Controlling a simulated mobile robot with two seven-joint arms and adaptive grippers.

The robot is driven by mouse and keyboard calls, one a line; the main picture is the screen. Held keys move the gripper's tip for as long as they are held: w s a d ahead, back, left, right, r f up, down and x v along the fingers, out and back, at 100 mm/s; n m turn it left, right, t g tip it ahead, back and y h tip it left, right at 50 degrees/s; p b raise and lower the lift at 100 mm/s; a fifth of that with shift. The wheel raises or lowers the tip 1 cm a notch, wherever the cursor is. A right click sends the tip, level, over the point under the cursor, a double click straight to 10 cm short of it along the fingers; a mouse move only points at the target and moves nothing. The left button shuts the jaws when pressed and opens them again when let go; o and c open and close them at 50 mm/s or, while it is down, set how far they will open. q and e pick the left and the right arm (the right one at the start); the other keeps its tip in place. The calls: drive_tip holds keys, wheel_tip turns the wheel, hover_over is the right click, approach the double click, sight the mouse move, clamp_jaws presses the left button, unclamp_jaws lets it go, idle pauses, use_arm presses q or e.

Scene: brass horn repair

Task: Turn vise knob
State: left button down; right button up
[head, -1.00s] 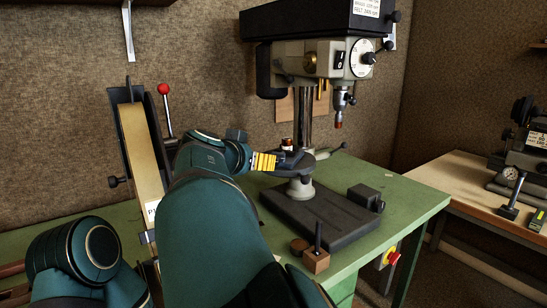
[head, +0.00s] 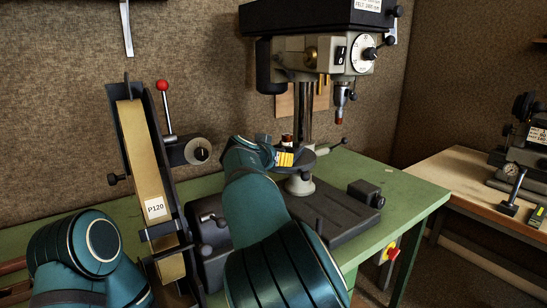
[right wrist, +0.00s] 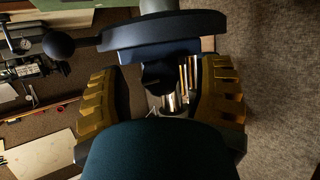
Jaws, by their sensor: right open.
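The drill press has a round table (head: 325,162). In the right wrist view, the table (right wrist: 165,28) is a dark disc at the top, with a blue vise body (right wrist: 150,52) against it. A dark rounded knob (right wrist: 160,78) lies between my right fingers. My right gripper (right wrist: 160,100) is open, one yellow-padded finger on each side of the knob; contact cannot be told. In the head view, my right gripper (head: 286,158) is at the table's left side and hides most of the vise. My left gripper is out of view.
A belt sander (head: 140,150) with a red-ball lever stands at the left. The press head (head: 325,55) overhangs the table. A ball-ended lever (right wrist: 58,43) sticks out from the table. A dark block (head: 365,193) sits on the press base. Green bench (head: 410,185) is clear at right.

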drive_tip(key=shift+w+f, duration=0.1)
drive_tip(key=shift+w, duration=0.05)
clamp_jaws()
drive_tip(key=shift+n, duration=0.3)
drive_tip(key=shift+n+g+h+p, duration=0.3)
drive_tip(key=shift+n+h+p, duration=0.6)
drive_tip(key=shift+n+p, duration=0.25)
drive_tip(key=shift+n+h+p, duration=0.6)
drive_tip(key=shift+n+h, duration=0.1)
drive_tip(key=shift+n, duration=0.05)
drive_tip(key=shift+d, duration=0.1)
